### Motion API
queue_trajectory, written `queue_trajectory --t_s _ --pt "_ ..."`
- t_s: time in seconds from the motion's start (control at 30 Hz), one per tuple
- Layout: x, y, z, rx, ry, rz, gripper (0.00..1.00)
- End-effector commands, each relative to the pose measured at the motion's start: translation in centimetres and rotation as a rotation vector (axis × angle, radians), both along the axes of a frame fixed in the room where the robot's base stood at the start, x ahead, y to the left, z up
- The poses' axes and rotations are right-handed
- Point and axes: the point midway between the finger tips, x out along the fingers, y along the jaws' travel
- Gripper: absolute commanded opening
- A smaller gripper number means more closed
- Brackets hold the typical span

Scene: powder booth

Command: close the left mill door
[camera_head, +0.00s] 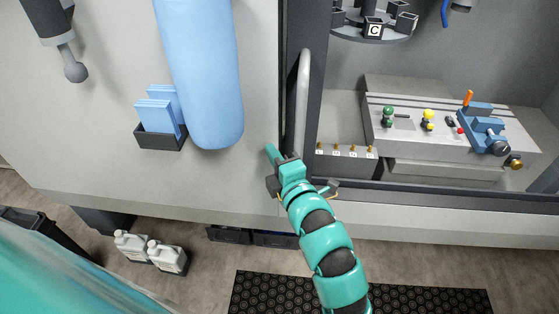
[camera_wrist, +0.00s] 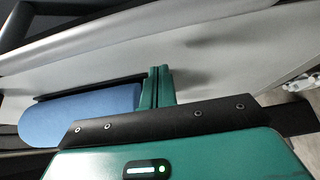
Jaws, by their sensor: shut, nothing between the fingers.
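The left mill door (camera_head: 316,75) shows in the head view as a dark upright frame edge at the left side of the machine opening. A grey vertical bar handle (camera_head: 301,100) runs along it. The opening to its right is uncovered. My gripper (camera_head: 271,152) is shut and empty, with its fingertips just left of the handle's lower end, over the light grey panel. I cannot tell whether it touches the door. The wrist view shows the shut teal fingers (camera_wrist: 161,84) in front of a pale surface; part of the handle's lower end is close to my wrist in the head view.
A blue cylinder (camera_head: 205,80) and a dark holder (camera_head: 160,138) with blue pads are on the panel at left. Inside the opening are a table (camera_head: 450,130) with a blue vise (camera_head: 485,128) and a tool carousel (camera_head: 370,35). White jugs (camera_head: 150,250) and a black mat (camera_head: 270,292) are on the floor.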

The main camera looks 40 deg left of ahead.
Motion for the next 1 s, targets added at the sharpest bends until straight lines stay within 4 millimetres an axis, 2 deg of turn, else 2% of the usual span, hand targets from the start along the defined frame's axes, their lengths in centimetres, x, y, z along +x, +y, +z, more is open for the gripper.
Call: queue_trajectory --t_s 0.1,0.3,0.83,1.0 --pt "1.3 -1.5 0.3 0.000 0.002 -0.008 0.00" --pt "2.4 -2.7 0.1 0.000 0.001 -0.007 0.00" --pt "2.7 -3.0 -0.1 0.001 0.000 -0.005 0.00" --pt "3.6 -2.9 -0.4 0.001 -0.002 -0.007 0.00"
